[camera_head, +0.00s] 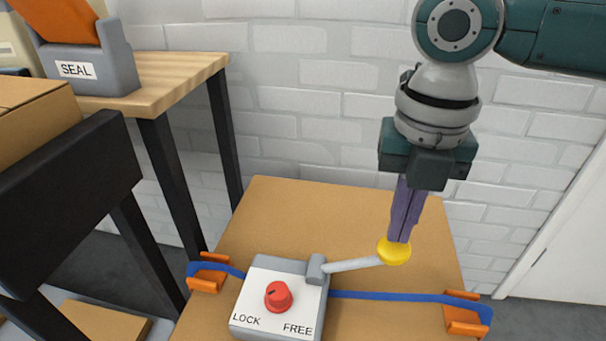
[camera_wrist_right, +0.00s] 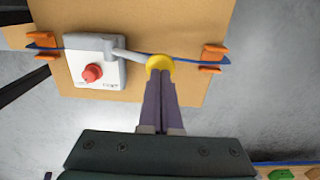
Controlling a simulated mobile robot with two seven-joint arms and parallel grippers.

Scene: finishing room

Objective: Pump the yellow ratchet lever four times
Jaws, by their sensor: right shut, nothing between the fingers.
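The ratchet lever is a light grey bar (camera_head: 352,265) with a round yellow knob (camera_head: 394,251) at its end. It runs right and slightly up from a grey and white ratchet box (camera_head: 261,306) with a red dial (camera_head: 278,296) between the words LOCK and FREE. In the right wrist view the yellow knob (camera_wrist_right: 159,64) is just beyond my fingertips. My right gripper (camera_head: 399,238) points down, shut and empty, with its fingertips at the knob; they look to be touching it, but I cannot be sure. My left gripper is not in view.
The box sits on a brown carton (camera_head: 325,215). A blue strap (camera_head: 395,296) crosses it between orange brackets (camera_head: 463,315) at both sides. A wooden table (camera_head: 165,78) with a grey SEAL holder (camera_head: 92,72) stands back left. A white brick wall (camera_head: 300,110) is behind.

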